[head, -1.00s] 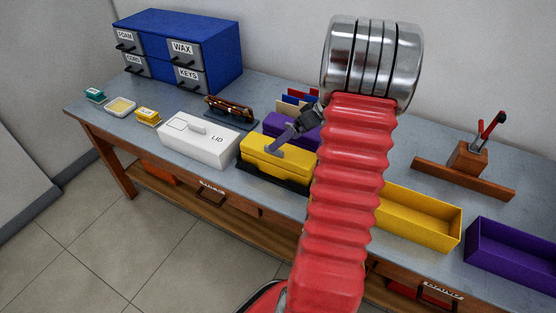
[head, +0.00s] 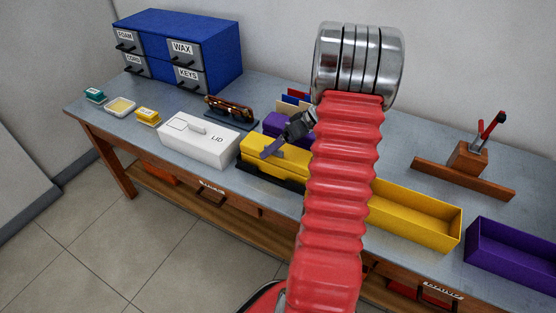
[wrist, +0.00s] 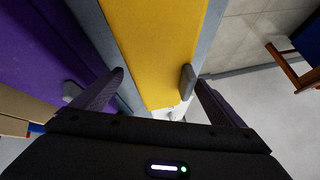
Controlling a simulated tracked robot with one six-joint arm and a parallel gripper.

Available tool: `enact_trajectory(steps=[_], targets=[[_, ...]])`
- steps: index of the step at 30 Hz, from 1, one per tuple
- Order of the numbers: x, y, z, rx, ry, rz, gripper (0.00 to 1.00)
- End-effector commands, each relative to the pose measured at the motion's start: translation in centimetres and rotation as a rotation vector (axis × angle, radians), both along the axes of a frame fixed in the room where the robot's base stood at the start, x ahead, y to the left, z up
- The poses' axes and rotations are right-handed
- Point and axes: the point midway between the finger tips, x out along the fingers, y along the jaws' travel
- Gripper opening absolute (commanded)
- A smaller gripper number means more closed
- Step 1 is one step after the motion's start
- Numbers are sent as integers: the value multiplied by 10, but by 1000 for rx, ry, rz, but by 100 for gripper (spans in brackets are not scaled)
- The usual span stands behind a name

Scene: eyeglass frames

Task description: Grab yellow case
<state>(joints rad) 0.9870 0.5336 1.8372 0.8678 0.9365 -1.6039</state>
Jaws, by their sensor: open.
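The yellow case (head: 285,168) is a closed long box lying on a dark base near the front edge of the bench, right of the white lid box. My gripper (head: 265,153) is over the left part of the case in the head view. In the wrist view the case (wrist: 160,35) lies between the two spread fingers of my gripper (wrist: 153,78), with one finger on each side of it in the picture. The gripper is open and holds nothing. I cannot tell how far below the fingertips the case top is. My arm hides the case's right end in the head view.
An open yellow tray (head: 425,228) and purple tray (head: 520,262) stand to the right.

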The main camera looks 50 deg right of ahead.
Motion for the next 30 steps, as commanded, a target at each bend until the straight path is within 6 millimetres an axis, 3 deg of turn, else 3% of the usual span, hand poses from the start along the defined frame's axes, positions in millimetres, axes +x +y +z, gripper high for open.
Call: enact_trajectory(steps=[6,30], targets=[[0,0,0,0,0,0,92],[-1,0,0,1,1,0,36]])
